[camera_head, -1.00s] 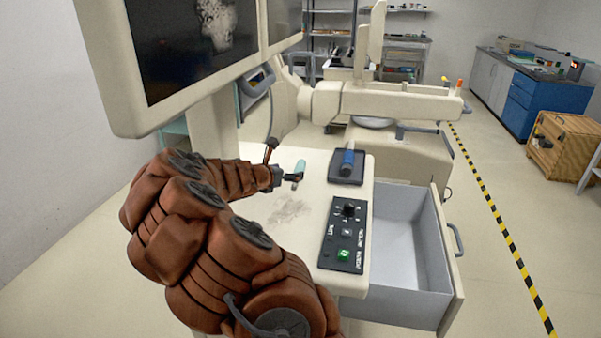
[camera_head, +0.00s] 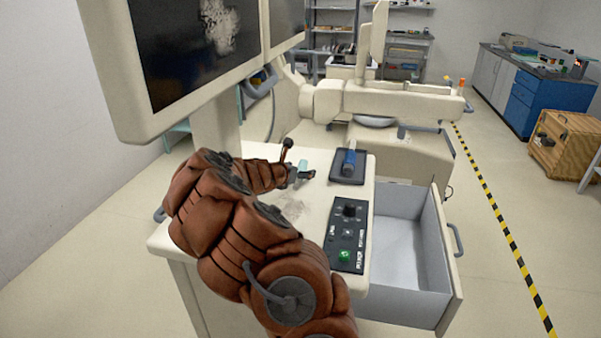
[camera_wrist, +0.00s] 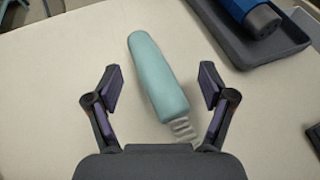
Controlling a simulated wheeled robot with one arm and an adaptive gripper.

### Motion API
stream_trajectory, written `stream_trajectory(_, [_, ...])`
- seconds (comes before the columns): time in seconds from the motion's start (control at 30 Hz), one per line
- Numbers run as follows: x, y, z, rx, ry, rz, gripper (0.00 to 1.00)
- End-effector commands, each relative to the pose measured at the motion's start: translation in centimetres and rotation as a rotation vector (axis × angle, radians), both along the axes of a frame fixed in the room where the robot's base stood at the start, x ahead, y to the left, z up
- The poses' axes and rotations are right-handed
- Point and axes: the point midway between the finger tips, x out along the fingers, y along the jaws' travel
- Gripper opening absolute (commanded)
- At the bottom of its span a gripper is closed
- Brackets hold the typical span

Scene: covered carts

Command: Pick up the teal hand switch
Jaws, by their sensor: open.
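The teal hand switch (camera_wrist: 158,75) lies on the cream cart top, its ribbed grey cable end towards my gripper in the wrist view. My gripper (camera_wrist: 160,88) is open, with one finger on each side of the switch and gaps to both. I cannot tell how far above the surface the fingers are. In the head view my gripper (camera_head: 303,174) is small, at the end of my arm, and the switch (camera_head: 304,164) is partly hidden behind it.
A dark tray (camera_head: 337,178) with a blue handheld device (camera_head: 348,162) stands just right of the switch. A black control panel (camera_head: 347,235) lies nearer on the cart top. An open, empty drawer (camera_head: 400,245) juts out at the right. A monitor (camera_head: 160,115) overhangs the left.

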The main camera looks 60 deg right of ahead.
Motion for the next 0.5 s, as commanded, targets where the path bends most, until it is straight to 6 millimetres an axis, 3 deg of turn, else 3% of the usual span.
stream_trajectory(0.1, [0.0, 0.01, 0.02, 0.0, 0.0, 0.0, 0.82])
stream_trajectory(0.5, [-0.01, 0.03, 0.03, 0.0, 0.0, 0.0, 0.4])
